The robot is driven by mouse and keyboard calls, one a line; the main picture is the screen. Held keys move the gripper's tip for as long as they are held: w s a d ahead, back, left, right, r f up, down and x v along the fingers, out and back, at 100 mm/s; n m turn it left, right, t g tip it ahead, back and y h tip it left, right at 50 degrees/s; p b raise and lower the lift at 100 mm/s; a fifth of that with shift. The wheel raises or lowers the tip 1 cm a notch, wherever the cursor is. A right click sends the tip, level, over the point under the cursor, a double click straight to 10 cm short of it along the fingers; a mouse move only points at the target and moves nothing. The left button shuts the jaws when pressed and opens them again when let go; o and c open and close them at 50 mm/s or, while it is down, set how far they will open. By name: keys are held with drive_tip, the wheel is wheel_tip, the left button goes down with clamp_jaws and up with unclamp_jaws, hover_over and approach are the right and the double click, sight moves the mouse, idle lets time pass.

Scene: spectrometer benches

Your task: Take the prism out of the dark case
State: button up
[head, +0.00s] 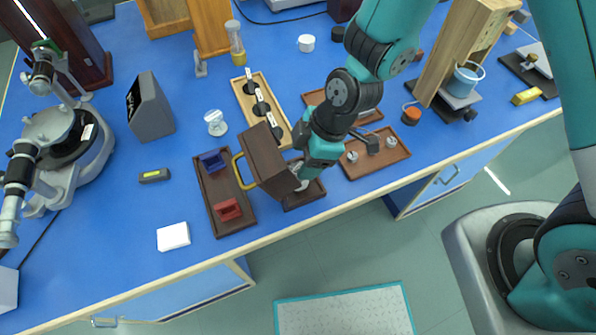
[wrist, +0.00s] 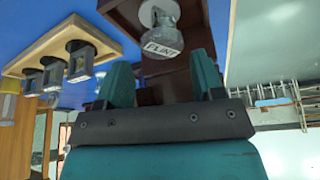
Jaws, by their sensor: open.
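The dark brown case (head: 312,196) stands open near the bench's front edge, its lid (head: 268,158) raised on the left with a yellow handle. The prism on its round grey mount, labelled FLINT (wrist: 162,46), sits in the case with a pale disc at one end. In the head view only a pale bit of it shows beside the lid. My gripper (wrist: 163,78) is open. Its two fingers point at the case, one on each side of the label's line, and the prism lies just beyond their tips. I see no contact. The lid and my arm hide part of the case.
A brown tray (head: 240,222) with blue and red blocks lies left of the case. A brown tray (head: 385,160) with small knobs lies right. Behind is a wooden rack (head: 244,98) with several black holders. Bare blue bench (head: 120,225) lies at the front left.

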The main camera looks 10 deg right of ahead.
sight(297, 169)
drive_tip(key=shift+p+x, duration=0.55)
drive_tip(key=shift+x, duration=1.8)
drive_tip(key=shift+s+d, duration=0.1)
drive_tip(key=c, duration=0.7)
drive_tip(key=shift+r, duration=0.1)
